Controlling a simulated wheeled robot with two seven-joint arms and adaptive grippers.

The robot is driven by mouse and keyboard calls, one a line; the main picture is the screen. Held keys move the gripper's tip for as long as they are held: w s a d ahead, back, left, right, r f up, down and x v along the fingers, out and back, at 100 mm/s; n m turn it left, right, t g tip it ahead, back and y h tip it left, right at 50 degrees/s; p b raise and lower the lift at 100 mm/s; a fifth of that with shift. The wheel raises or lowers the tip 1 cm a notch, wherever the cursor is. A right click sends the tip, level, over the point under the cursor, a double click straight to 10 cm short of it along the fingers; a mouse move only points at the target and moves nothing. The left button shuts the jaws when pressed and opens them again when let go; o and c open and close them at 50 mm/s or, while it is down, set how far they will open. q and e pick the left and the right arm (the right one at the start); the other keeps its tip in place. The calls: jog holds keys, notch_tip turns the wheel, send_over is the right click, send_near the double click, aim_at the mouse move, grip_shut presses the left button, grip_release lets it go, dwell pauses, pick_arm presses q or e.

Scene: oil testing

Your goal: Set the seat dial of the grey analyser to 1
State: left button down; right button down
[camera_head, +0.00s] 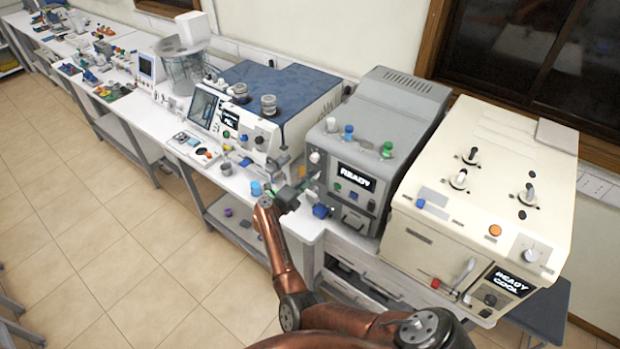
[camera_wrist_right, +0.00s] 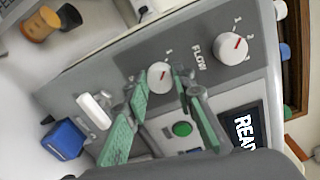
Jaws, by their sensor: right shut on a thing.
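The grey analyser (camera_head: 395,115) stands in the middle right of the head view, with its READY display (camera_head: 356,177) lit. My right gripper (camera_head: 304,187) is at the left side of its front panel. In the wrist view the green-padded fingers of my right gripper (camera_wrist_right: 160,84) are closed on a small white dial (camera_wrist_right: 158,78), which I take for the seat dial. Its red mark points up and right; a "1" shows above it, and its name and other figures are hidden. The FLOW dial (camera_wrist_right: 230,47) is apart from the fingers. My left gripper is not in view.
A green button (camera_wrist_right: 182,129) and a white switch (camera_wrist_right: 95,108) sit close to the fingers. A blue part (camera_wrist_right: 65,138) lies lower left. A cream machine (camera_head: 490,190) stands right of the analyser and a blue-topped machine (camera_head: 285,92) left of it.

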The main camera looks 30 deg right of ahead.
jog(key=shift+f, duration=0.1)
jog(key=c, duration=1.6)
grip_release()
